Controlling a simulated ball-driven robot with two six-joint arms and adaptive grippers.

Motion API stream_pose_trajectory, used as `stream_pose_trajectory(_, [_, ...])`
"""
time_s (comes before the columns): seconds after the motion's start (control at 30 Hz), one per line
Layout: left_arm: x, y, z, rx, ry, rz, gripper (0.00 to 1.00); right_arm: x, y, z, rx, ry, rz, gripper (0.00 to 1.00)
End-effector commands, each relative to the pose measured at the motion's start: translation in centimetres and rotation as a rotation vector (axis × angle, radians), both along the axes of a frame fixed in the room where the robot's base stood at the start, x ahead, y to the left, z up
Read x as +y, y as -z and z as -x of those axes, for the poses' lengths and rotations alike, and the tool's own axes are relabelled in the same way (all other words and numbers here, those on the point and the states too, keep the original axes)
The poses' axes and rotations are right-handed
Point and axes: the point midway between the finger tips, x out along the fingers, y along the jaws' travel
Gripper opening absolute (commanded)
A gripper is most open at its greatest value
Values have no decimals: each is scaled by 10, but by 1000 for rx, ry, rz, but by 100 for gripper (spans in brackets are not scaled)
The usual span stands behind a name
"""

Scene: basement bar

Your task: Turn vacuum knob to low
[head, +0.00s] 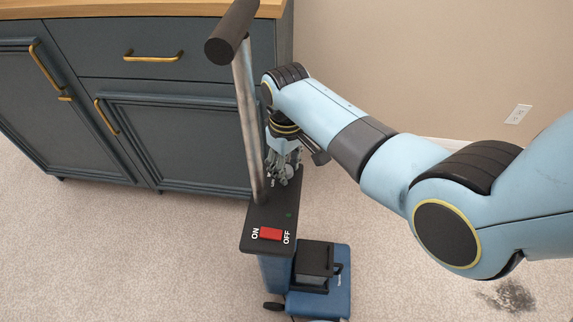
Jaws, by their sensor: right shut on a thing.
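The vacuum (268,222) stands upright on the carpet, with a metal pole and a dark handle grip (228,36) rising from it. Its top panel carries a red switch (271,234) marked ON and OFF. My right gripper (284,178) points down at the far end of this panel, behind the pole. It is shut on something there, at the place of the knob. The knob itself is hidden by the fingers, and its setting cannot be read. Part of a label shows beside the fingers. My left gripper is not in view.
A blue-grey cabinet (180,97) with brass handles and a wooden top stands close behind the vacuum on the left. A dark stain (508,296) lies on the carpet at the lower right. Carpet at the left front is clear. A wall outlet (518,114) is at the right.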

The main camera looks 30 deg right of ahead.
Motion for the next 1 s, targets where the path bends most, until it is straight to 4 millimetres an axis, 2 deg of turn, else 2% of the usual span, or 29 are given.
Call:
stream_pose_trajectory(0.37, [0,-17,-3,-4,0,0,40,0,-3,-1,0,-125,0,0])
stream_pose_trajectory(0.7, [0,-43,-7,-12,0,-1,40,0,-4,-1,0,-417,0,0])
stream_pose_trajectory(1.0, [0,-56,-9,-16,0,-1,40,0,-2,-1,0,-667,0,0])
